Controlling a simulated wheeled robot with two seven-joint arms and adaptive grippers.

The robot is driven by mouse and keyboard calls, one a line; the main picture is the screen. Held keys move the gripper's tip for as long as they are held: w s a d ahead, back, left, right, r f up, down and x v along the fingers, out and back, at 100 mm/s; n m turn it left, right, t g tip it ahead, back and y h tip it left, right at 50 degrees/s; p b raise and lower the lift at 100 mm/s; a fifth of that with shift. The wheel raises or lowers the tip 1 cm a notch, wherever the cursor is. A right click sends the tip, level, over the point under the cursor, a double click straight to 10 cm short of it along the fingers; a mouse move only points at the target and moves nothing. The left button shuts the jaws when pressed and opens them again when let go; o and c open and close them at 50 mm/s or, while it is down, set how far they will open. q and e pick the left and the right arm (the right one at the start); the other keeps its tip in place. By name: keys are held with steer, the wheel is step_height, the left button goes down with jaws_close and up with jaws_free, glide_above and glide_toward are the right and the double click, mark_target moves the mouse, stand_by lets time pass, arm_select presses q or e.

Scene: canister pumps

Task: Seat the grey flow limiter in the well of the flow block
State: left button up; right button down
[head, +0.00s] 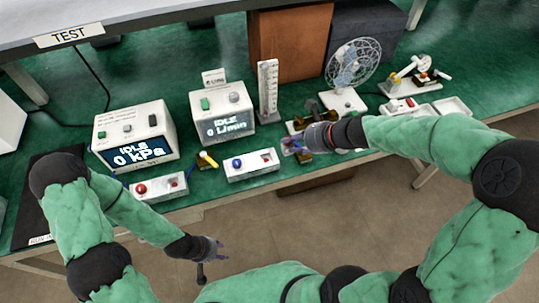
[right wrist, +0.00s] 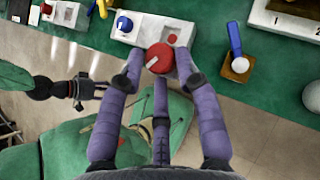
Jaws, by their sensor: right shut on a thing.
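My right gripper (head: 292,146) has its purple fingers closed around a red round part (right wrist: 160,58) with a white pointer on its face. It holds this part just in front of the flow block (right wrist: 122,27), a white block with a blue knob (right wrist: 124,23). The block's grey well (right wrist: 178,30) has a red disc in it. In the head view the flow block (head: 236,171) stands to the left of my right gripper, before the L/min meter (head: 222,112). I cannot make out a separate grey limiter. My left gripper (head: 207,257) is open and empty, off the table's front edge.
Another white block (head: 146,191) with a red knob stands left, before the kPa meter (head: 136,137). A yellow-handled piece (head: 207,159) lies between the blocks. A fan (head: 352,68) stands further back.

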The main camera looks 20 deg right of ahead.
steer(key=b+x, duration=0.2)
steer(key=x, duration=0.2)
steer(key=b+x, duration=0.2)
steer(key=x, duration=0.3)
steer(key=shift+s+a, duration=0.15)
steer(key=shift+a, duration=0.25)
steer(key=shift+a+f, duration=0.1)
steer(key=shift+f, duration=0.2)
steer(key=shift+w+a+f+b, duration=0.1)
steer(key=shift+f+b, duration=0.55)
steer(key=shift+f, duration=0.15)
steer(key=shift+w+a+f+b, duration=0.1)
steer(key=shift+f+b, duration=0.5)
steer(key=shift+f, duration=0.2)
steer(key=shift+f, duration=0.2)
steer(key=c, duration=0.9)
jaws_free()
steer(key=shift+o, duration=0.2)
steer(key=shift+r, duration=0.15)
